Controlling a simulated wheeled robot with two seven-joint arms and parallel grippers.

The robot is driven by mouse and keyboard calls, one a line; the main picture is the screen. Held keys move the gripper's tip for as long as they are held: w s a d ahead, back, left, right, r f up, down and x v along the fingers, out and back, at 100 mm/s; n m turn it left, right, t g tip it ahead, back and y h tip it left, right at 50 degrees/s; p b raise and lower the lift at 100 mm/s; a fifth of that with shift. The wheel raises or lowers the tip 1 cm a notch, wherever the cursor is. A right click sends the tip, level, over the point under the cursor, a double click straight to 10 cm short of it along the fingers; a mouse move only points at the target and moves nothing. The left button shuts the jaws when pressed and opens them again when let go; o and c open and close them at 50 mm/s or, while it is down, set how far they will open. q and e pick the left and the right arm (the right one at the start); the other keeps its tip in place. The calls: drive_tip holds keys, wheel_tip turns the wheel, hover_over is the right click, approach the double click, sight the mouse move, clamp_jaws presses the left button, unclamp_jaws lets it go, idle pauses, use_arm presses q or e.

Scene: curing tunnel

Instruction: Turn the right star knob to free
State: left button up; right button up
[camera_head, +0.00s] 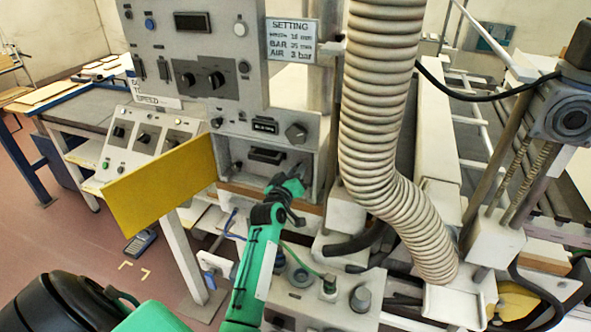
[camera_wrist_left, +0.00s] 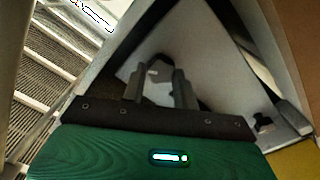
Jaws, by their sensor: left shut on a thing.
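My left gripper (camera_head: 293,178) reaches into the open recess at the bottom of the grey control cabinet, right of a black handle (camera_head: 266,155). In the left wrist view, its two dark fingers (camera_wrist_left: 160,88) are closed around a small dark grey part (camera_wrist_left: 158,68), which seems to be the right star knob. The gripper largely hides this knob in the head view, so its turned position cannot be read. A small dark fitting (camera_head: 237,165) sits left of the handle. My right gripper is not in view.
A yellow door panel (camera_head: 160,187) stands open left of the recess. A ribbed hose (camera_head: 378,110) hangs close on the right. A dark knob (camera_head: 296,132) sits on the cabinet just above the recess. A grey base with valves (camera_head: 318,300) lies below my forearm.

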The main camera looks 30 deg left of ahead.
use_arm(q)
drive_tip(key=shift+a+f+n+p, duration=0.1)
drive_tip(key=shift+n+p, duration=0.8)
drive_tip(key=shift+n, duration=1.9)
drive_tip(key=shift+a+f+n+p, duration=0.1)
drive_tip(key=shift+n+p, duration=0.75)
drive_tip(key=shift+n, duration=1.95)
drive_tip(key=o, duration=1)
drive_tip(key=shift+c, duration=0.2)
